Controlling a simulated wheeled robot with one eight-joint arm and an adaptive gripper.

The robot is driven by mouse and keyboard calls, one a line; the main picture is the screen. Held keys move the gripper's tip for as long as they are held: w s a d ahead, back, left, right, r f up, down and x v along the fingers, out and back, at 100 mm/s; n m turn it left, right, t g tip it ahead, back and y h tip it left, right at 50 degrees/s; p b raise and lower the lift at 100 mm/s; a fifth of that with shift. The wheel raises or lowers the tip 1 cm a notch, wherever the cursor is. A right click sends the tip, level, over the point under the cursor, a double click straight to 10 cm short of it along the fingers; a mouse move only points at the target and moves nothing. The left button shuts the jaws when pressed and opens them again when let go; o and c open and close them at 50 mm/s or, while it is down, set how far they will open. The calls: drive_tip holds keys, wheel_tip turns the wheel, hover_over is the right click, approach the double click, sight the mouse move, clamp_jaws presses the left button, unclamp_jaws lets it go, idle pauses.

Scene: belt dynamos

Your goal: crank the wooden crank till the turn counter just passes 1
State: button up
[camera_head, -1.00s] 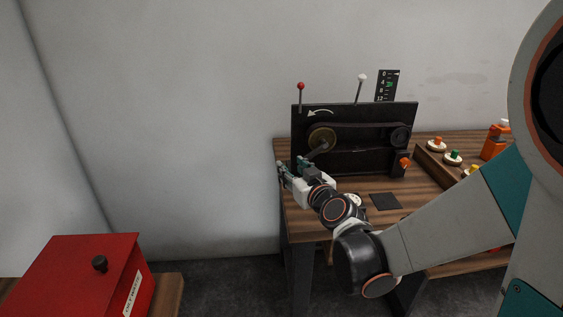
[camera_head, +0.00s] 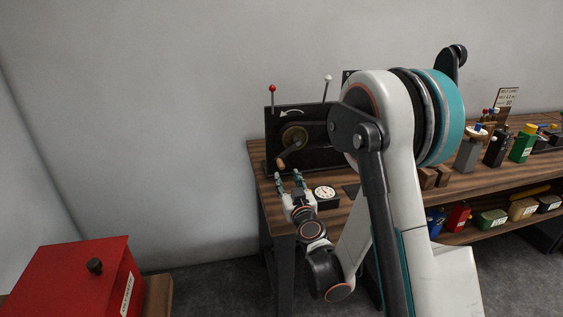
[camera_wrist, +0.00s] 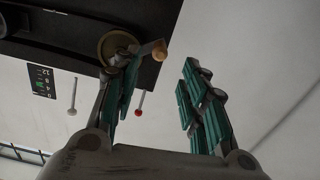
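The crank is a brass disc (camera_head: 295,136) on the front of an upright black panel (camera_head: 275,122). Its arm points down and left to a wooden handle (camera_head: 282,163). My gripper (camera_head: 288,178) is just below and in front of the handle. In the wrist view the handle's round end (camera_wrist: 158,50) shows beyond the gap between the spread fingers of my gripper (camera_wrist: 162,66), nearer the left finger. The fingers are open and hold nothing. A white round dial (camera_head: 325,192) stands on the table right of my gripper; its reading is too small to tell. I cannot tell whether it is the turn counter.
A red-tipped lever (camera_head: 272,92) and a white-tipped lever (camera_head: 327,82) rise above the panel, with a curved arrow between. A scale board (camera_wrist: 41,81) shows in the wrist view. My arm hides the panel's right part. A red box (camera_head: 75,275) stands front left.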

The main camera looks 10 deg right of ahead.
sight(282, 168)
drive_tip(key=w, duration=0.8)
drive_tip(key=shift+w, duration=0.7)
clamp_jaws()
